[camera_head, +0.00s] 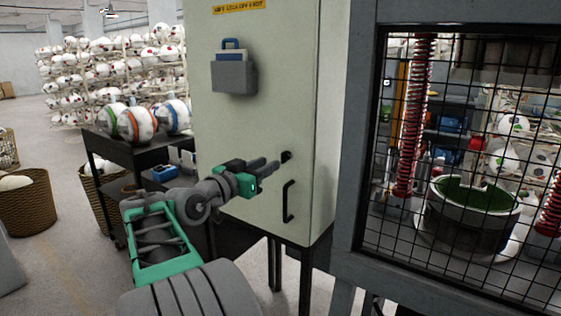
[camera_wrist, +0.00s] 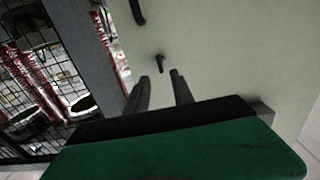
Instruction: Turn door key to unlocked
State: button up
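The pale green cabinet door (camera_head: 240,120) is shut. A small black key (camera_head: 286,156) sticks out of it near its right edge, above a black door handle (camera_head: 288,202). My gripper (camera_head: 270,166) is open in front of the door, just left of the key. In the wrist view the key (camera_wrist: 160,63) shows just beyond and between the two spread fingertips (camera_wrist: 160,74); nothing is held. The handle (camera_wrist: 137,12) shows at the top of that view. The key is too small to tell its turn position clearly.
A grey-framed mesh cage (camera_head: 365,140) with the press stands right of the cabinet. A black cart (camera_head: 110,145) with balls stands left of it. A grey document holder (camera_head: 234,78) hangs on the door. Wicker baskets (camera_head: 27,205) stand on the floor at left.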

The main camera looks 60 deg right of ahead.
aim_at(282, 157)
jog(key=d, duration=0.2)
jog(key=d+p, duration=0.1)
jog(key=d, duration=0.1)
jog(key=s+d, duration=0.1)
jog(key=d, duration=0.2)
jog(key=shift+s+p, duration=0.1)
jog(key=shift+p, duration=0.25)
jog(key=shift+c, duration=0.6)
grip_shut()
